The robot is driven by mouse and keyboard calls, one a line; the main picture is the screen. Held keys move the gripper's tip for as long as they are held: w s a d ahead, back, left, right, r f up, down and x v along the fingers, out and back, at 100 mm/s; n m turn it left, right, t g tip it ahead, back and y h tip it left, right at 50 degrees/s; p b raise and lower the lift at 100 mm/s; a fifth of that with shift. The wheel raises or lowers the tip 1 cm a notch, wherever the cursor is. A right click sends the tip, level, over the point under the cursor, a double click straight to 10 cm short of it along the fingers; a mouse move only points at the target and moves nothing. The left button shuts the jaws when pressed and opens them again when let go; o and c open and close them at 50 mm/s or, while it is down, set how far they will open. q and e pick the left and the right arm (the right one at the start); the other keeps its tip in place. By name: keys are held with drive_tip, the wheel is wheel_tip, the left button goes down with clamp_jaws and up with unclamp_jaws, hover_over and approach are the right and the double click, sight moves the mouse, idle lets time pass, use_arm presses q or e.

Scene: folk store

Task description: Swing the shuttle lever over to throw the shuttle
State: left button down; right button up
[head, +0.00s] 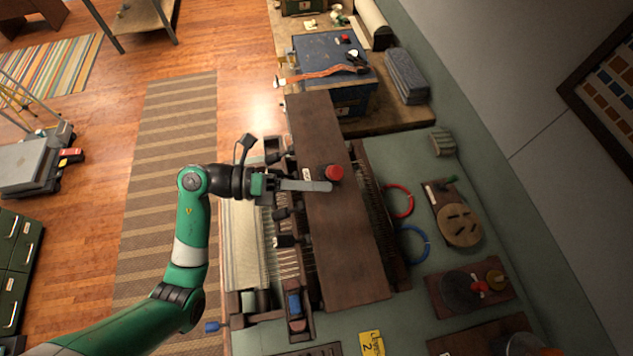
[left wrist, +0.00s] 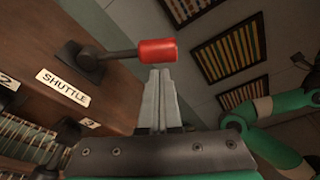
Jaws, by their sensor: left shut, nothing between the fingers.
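The shuttle lever has a red cylindrical knob (head: 334,173) and stands on the dark wooden beam of the loom (head: 345,230). In the left wrist view the red knob (left wrist: 157,51) sits on a dark shaft (left wrist: 119,54) that rises from a base beside a white SHUTTLE label (left wrist: 63,87). My left gripper (head: 329,186) is shut and empty, its fingers lying over the beam. Its fingertips (left wrist: 160,72) are right beside the knob; whether they touch it I cannot tell.
Other dark levers (head: 285,241) line the beam's left side. A red ring (head: 400,201) and a blue ring (head: 414,244) lie right of the loom. A blue box (head: 330,62) stands behind it. A round wooden piece (head: 459,225) lies on the green table.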

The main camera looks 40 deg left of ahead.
drive_tip(key=shift+r, duration=0.1)
use_arm(q)
drive_tip(key=shift+w+a+r+p, duration=0.15)
drive_tip(key=shift+r+p, duration=0.05)
drive_tip(key=shift+p, duration=0.1)
use_arm(e)
drive_tip(key=shift+r, duration=0.25)
